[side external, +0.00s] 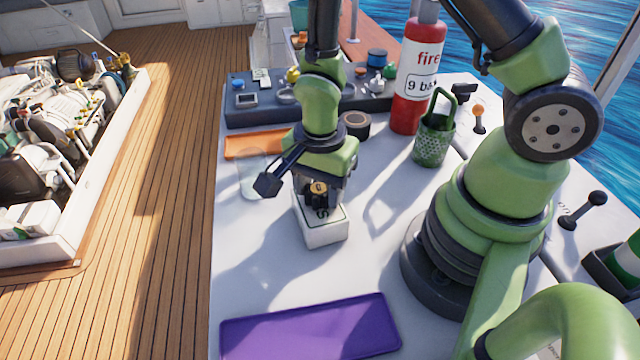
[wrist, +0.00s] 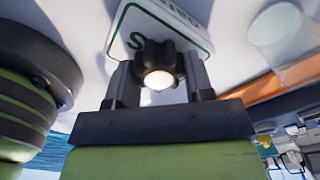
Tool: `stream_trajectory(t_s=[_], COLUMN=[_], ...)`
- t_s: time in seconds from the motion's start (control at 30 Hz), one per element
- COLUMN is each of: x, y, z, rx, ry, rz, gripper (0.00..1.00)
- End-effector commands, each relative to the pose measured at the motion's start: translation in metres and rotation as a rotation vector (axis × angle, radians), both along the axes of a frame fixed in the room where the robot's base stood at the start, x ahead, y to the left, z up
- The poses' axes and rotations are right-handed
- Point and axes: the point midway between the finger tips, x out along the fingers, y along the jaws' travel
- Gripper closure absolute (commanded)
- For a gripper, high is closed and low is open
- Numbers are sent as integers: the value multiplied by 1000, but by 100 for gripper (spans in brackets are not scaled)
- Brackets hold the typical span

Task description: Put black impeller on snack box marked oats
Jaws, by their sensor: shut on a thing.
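The black impeller (wrist: 150,52), lobed with a bright brass-coloured hub, sits between the two fingers of my gripper (wrist: 160,82), which is shut on it. In the side view the impeller (side external: 318,192) is upright at the tips of my gripper (side external: 319,188), over the top of a white box (side external: 322,232). In the wrist view this box (wrist: 128,32) has a green-bordered label with an "S" showing; the impeller hides part of the word, so I cannot read it whole. I cannot tell whether the impeller touches the box top.
A clear cup (side external: 247,180) and an orange tray (side external: 250,145) are left of my gripper. A purple tray (side external: 310,328) lies at the front. A green basket (side external: 432,142), a red extinguisher (side external: 412,80) and a dark roll (side external: 355,124) stand behind. The white tabletop between box and purple tray is clear.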

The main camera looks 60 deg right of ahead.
Motion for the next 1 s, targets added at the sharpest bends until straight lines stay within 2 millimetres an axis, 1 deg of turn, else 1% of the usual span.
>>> stream_trajectory(t_s=[0.17, 0.2, 0.27, 0.3, 0.57, 0.67, 0.77, 0.87, 1.0], x=[0, 0, 0, 0, 0, 0, 1, 1, 2], y=[0, 0, 0, 0, 0, 0, 0, 0, 0], z=[-2, -3, -2, -2, -2, 1, 11, 27, 54], rx=[0, 0, 0, 0, 0, 0, -1, 1, 2], ry=[1, 0, 0, 0, 0, -1, -4, -6, -9], rz=[-1, -1, -1, -1, -1, 0, -1, -1, 0], gripper=[75, 50, 36, 27, 26, 26, 26, 26, 26])
